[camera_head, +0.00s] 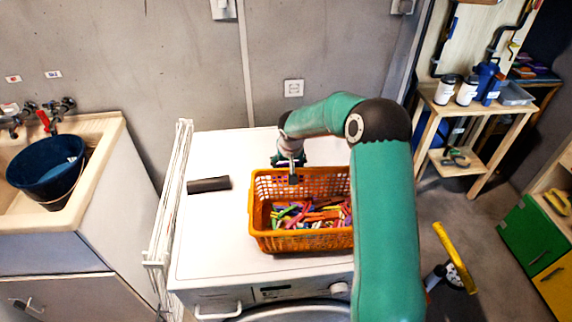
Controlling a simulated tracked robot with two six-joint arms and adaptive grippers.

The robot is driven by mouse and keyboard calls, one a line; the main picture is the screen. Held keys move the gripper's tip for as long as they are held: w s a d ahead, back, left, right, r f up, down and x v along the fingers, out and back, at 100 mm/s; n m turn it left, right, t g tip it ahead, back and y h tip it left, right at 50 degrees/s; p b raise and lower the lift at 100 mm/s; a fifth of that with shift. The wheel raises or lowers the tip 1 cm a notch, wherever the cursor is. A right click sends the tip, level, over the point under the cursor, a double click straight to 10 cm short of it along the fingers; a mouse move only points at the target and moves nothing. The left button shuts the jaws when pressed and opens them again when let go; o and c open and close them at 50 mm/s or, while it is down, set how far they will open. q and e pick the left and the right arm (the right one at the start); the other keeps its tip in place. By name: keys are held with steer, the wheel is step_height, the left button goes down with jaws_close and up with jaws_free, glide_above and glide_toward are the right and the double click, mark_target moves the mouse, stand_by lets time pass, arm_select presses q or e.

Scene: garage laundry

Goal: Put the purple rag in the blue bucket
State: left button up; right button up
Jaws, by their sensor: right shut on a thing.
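The blue bucket (38,180) stands in the sink at the left, tilted a little in view, with its open top showing. I cannot make out a purple rag anywhere. My right gripper (293,178) is at the far rim of an orange basket (300,242) on the white machine. It points down with its fingers at the rim, and it looks shut on that rim. The fingers are small and partly hidden. My left gripper is not in view.
Several colored clothespins (290,214) lie in the basket. A dark block (208,184) lies on the white machine (215,235), left of the basket. A white folded drying rack (165,205) stands between machine and sink (95,150). A wooden shelf (480,112) is at right.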

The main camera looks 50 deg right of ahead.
steer(key=shift+f, duration=0.15)
steer(key=o, duration=1.1)
steer(key=shift+o, duration=0.2)
